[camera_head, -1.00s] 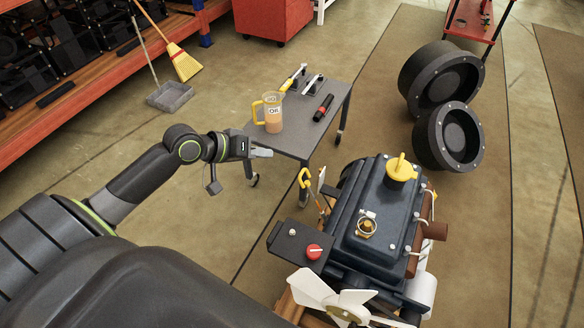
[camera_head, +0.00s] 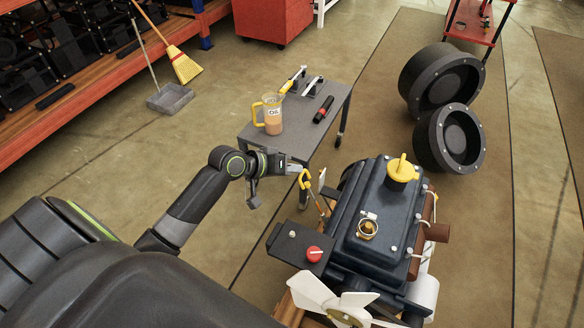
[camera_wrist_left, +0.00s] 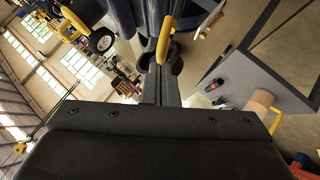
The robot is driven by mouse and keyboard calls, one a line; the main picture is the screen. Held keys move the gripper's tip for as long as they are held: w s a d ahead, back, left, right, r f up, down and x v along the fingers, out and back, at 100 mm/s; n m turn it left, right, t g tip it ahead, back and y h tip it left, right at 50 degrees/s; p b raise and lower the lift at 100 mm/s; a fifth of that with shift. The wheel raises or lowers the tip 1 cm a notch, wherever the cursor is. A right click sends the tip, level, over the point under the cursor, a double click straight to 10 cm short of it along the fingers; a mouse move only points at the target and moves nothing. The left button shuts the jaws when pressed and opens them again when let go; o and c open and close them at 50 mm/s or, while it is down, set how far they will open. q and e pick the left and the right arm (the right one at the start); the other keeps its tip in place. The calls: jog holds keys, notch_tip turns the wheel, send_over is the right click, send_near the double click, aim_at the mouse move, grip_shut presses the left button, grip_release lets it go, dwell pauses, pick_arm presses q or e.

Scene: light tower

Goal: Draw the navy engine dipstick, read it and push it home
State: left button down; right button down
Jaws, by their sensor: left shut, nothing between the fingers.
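The navy engine (camera_head: 378,240) stands at the lower right in the head view. The dipstick's yellow loop handle (camera_head: 304,180) is at the engine's left side, with its thin shaft running down toward the block. My left gripper (camera_head: 297,168) is shut and empty, its tips right beside the loop's upper end; I cannot tell whether they touch. In the left wrist view the yellow handle (camera_wrist_left: 165,40) shows just beyond the shut fingers (camera_wrist_left: 160,75). The lower end of the dipstick is hidden. My right gripper is not in view.
A grey cart (camera_head: 298,130) behind the gripper carries a jug (camera_head: 273,115), a black-and-red tool (camera_head: 323,109) and a yellow-handled tool. A panel with a red knob (camera_head: 314,254) and a white fan (camera_head: 312,292) are at the engine's near end. Two wheels lie beyond.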

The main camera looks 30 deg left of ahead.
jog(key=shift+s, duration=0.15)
